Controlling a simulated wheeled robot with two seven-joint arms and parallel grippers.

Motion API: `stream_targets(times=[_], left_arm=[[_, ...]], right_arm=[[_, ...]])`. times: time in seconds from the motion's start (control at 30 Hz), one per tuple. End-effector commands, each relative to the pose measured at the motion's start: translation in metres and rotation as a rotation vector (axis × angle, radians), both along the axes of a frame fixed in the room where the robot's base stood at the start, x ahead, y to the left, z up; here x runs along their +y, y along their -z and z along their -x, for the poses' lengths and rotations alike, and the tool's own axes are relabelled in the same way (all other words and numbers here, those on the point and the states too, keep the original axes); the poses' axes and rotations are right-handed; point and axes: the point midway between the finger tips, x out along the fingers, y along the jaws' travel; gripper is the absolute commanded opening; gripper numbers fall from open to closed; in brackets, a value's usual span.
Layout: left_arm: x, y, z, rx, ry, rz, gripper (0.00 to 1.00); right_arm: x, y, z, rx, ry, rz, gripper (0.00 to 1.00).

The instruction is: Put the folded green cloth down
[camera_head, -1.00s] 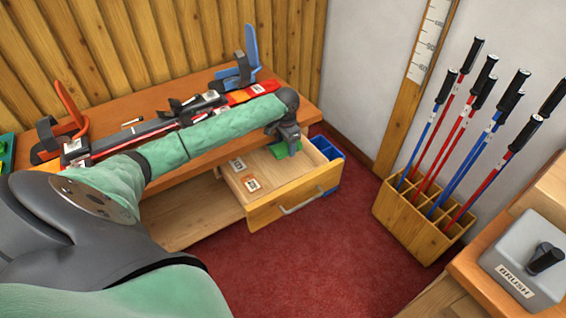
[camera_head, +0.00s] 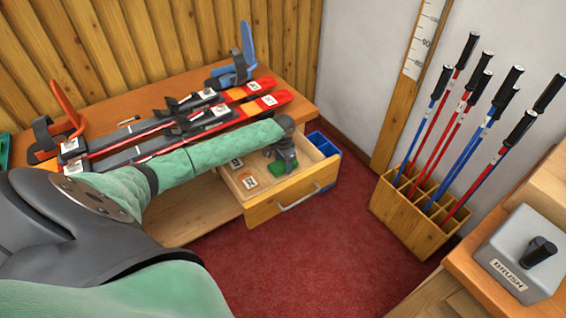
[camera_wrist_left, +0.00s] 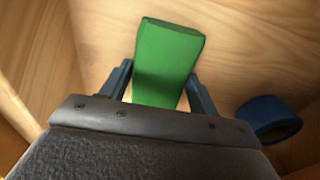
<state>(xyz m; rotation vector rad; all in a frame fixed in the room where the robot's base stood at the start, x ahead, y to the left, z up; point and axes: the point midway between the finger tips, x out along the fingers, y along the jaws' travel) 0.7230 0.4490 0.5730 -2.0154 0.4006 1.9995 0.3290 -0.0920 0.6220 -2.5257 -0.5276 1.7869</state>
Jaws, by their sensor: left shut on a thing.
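The folded green cloth (camera_head: 277,169) is small and block-like. My left gripper (camera_head: 283,166) is shut on it, low inside the open wooden drawer (camera_head: 291,205) under the bench. In the left wrist view the cloth (camera_wrist_left: 168,60) stands out between the two blue-grey fingers of my left gripper (camera_wrist_left: 160,78), with pale wood behind it. I cannot tell whether the cloth touches the drawer floor. My right gripper is not in view.
A blue roll (camera_wrist_left: 268,118) lies beside the gripper in the left wrist view. White and orange labels (camera_head: 250,182) lie in the drawer's left part. A blue bin (camera_head: 326,146) stands behind the drawer. Skis (camera_head: 215,115) lie on the bench (camera_head: 300,118) above.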

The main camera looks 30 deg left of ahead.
Motion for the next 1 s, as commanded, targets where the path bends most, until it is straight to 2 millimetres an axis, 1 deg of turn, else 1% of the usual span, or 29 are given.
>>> stream_targets(times=[0.27,0.3,0.4,0.67,0.77,0.87,1.0], left_arm=[[0.000,0.001,0.000,0.000,0.000,0.000,0.39],[0.000,0.002,0.000,-0.001,0.000,0.000,0.65],[0.000,0.002,0.000,0.000,0.001,0.000,0.83],[0.000,0.002,0.000,0.000,0.000,0.000,0.83],[0.000,-0.001,0.000,0.000,0.001,-0.001,0.83],[0.000,-0.011,-0.001,-0.001,0.001,-0.001,0.83],[0.001,-0.035,0.000,-0.003,0.002,-0.001,0.83]], right_arm=[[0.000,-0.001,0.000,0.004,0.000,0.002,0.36],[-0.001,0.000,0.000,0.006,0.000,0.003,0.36],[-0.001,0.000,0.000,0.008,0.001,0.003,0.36],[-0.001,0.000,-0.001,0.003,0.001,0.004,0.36],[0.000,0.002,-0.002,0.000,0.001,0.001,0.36],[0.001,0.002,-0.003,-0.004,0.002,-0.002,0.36],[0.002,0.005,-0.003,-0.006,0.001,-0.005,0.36]])
